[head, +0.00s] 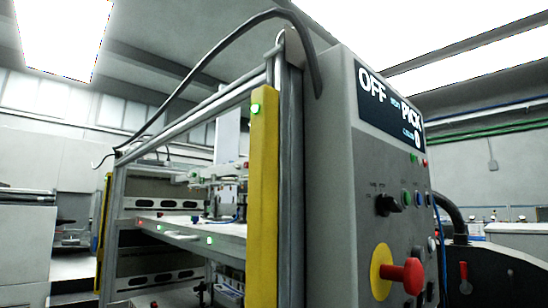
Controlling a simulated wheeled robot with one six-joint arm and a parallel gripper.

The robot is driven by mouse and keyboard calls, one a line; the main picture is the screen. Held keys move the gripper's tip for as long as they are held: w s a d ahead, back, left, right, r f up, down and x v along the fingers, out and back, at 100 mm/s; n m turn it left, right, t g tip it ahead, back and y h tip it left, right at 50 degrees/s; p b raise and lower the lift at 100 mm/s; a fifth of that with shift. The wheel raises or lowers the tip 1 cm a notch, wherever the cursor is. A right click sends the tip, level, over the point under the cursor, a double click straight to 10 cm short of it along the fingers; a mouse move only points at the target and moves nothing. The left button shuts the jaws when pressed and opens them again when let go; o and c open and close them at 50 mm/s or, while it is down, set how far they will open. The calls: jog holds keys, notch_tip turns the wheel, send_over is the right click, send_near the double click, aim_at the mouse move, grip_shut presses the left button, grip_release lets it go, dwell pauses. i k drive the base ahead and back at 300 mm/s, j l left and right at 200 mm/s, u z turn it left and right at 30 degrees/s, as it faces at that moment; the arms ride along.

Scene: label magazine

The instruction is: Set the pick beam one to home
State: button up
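A grey control box (340,180) stands close on the right, seen at a slant. Its dark sign (390,105) reads "OFF" and "PICK", with smaller text I cannot read fully. Below the sign are a black rotary knob (388,204), a green button (405,198) and a blue button (420,199). A red mushroom knob (404,275) sticks out from a yellow disc (381,271). Inside the frame to the left, a white and grey mechanism (222,178) sits above a shelf; I cannot tell which part is pick beam one. My gripper is not in view.
A yellow post (263,200) with a lit green lamp (255,108) stands left of the box. A metal frame (190,126) encloses the shelf (190,238). A black cable (200,68) arches over it. Dark equipment (500,272) lies at lower right.

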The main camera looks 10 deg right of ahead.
aim_at(228, 170)
jog(key=i+j, duration=0.2)
jog(key=j, duration=0.2)
jog(key=i+j+u, duration=0.15)
jog(key=i+j, duration=0.3)
jog(key=j, duration=0.25)
jog(key=j+u, duration=0.05)
